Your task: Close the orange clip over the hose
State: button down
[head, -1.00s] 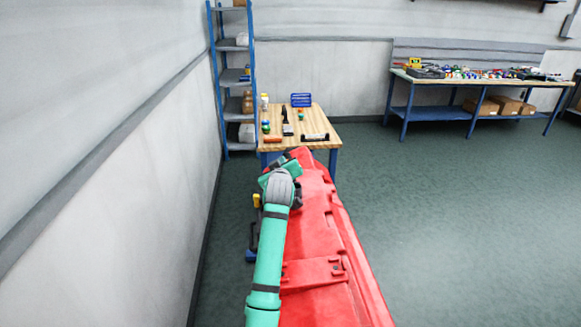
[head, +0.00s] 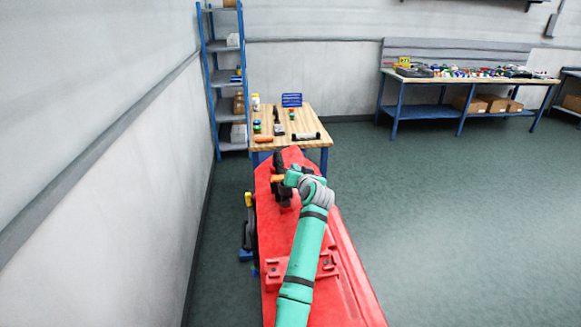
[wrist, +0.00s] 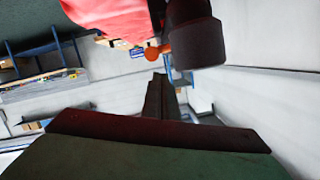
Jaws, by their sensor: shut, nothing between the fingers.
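The orange clip (wrist: 155,51) shows in the wrist view as a small knobbed piece at the left side of the dark, thick hose end (wrist: 197,45). In the head view the orange clip (head: 277,178) is a small spot just left of my green wrist, beside dark parts on the red tank (head: 298,228). My gripper (wrist: 158,80) is shut and empty; its dark fingers point toward the clip, just below it in the picture. I cannot tell whether they touch it. Whether the clip lies over the hose is not clear.
A wooden table (head: 271,140) with small parts stands just past the tank. A blue shelf rack (head: 222,115) and a wall are at the left. A workbench (head: 470,78) is at the back right. The floor to the right is clear.

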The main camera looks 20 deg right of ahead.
jog(key=shift+s+d+f+m+y, duration=0.15)
jog(key=shift+d+f+m, duration=0.2)
jog(key=shift+f+m, duration=0.2)
jog(key=shift+d+f+m+y, duration=0.15)
jog(key=shift+d+f+m, duration=0.2)
jog(key=shift+f+m, duration=0.15)
jog(key=shift+f, duration=0.15)
jog(key=shift+d, duration=0.1)
